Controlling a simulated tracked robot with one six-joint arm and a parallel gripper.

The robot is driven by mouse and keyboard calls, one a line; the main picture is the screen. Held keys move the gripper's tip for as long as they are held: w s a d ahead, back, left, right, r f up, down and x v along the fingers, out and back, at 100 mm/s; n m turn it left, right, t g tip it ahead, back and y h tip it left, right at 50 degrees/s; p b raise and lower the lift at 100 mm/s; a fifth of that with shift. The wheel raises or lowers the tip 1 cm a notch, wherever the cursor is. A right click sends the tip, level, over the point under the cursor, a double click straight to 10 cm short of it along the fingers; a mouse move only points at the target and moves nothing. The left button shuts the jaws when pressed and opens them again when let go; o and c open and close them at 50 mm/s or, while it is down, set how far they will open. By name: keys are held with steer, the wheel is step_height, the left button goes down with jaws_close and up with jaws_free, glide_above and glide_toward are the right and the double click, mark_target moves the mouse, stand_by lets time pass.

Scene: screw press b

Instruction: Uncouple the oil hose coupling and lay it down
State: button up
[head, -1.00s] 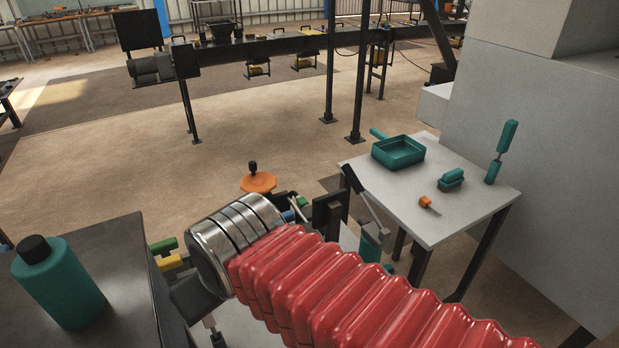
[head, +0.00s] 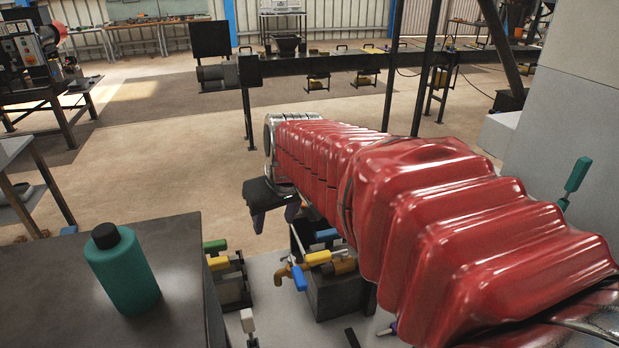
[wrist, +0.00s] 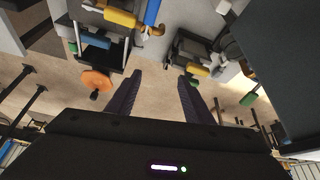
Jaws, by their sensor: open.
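My gripper (head: 275,215) is open and empty, held above and behind the valve fittings in the head view. In the wrist view its two dark fingers (wrist: 160,76) stand apart with bare floor between them. A dark block (head: 338,290) carries brass fittings with yellow and blue handles (head: 300,278); these also show at the top of the wrist view (wrist: 120,18). A small rack (head: 230,280) with green and yellow parts stands left of the block. It also appears right of the fingers in the wrist view (wrist: 190,62). I cannot tell which part is the oil hose coupling.
A teal bottle (head: 122,270) stands on the dark table (head: 60,290) at the left. An orange handwheel (wrist: 97,82) is left of the fingers in the wrist view. A grey cabinet (head: 580,110) bounds the right. Open floor lies behind. My red-sleeved arm hides much of the right side.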

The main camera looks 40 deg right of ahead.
steer(key=w+d+f, duration=0.2)
steer(key=d+f, duration=0.3)
steer(key=d, duration=0.7)
steer(key=w+d+f+m, duration=0.1)
steer(key=w+d+f, duration=0.2)
steer(key=d, duration=0.9)
steer(key=w+d+f+m, duration=0.1)
steer(key=w+d+f, duration=0.2)
steer(key=d+f, duration=0.4)
steer(key=d, duration=0.5)
steer(key=shift+w+f+g+h, duration=0.25)
steer(key=shift+g+h, duration=0.05)
steer(key=shift+h, duration=0.1)
steer(key=shift+f, duration=0.1)
steer(key=x, duration=1.3)
steer(key=shift+w+f, duration=0.1)
steer(key=shift+f, duration=0.2)
jaws_close()
